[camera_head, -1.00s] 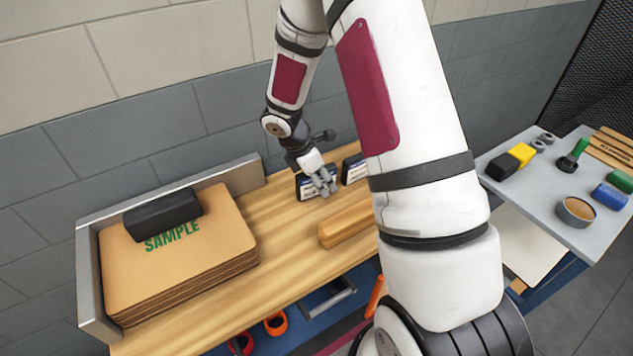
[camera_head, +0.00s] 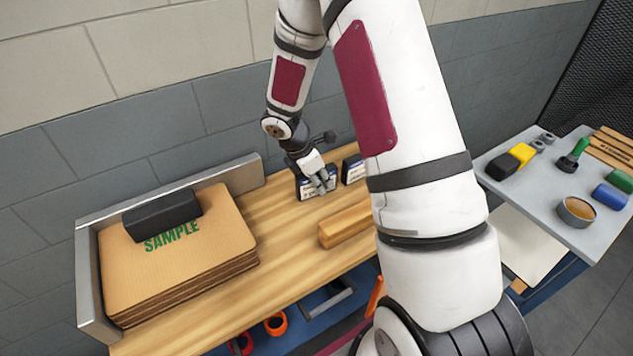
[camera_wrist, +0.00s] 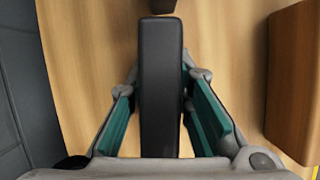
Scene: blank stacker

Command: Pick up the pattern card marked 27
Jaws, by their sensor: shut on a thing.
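My gripper (camera_head: 323,181) is low over the wooden bench near the wall, shut on a dark card block (camera_head: 306,191) with a white label on its face. In the wrist view the block (camera_wrist: 161,95) is a long black bar seen from above, with the teal finger pads on either side. The fingers cover part of the label and its print is too small to read, so I cannot tell whether it is 27. A second similar dark block (camera_head: 353,169) stands just to the right, partly behind my arm. The held block appears upright at bench level; I cannot tell whether it touches the bench.
A wooden bar (camera_head: 345,225) lies on the bench in front of the blocks. A stack of brown sheets (camera_head: 190,255) marked SAMPLE, with a black block (camera_head: 162,214) on top, is at left within a grey fence (camera_head: 90,290). A grey side table (camera_head: 525,190) holds several small items.

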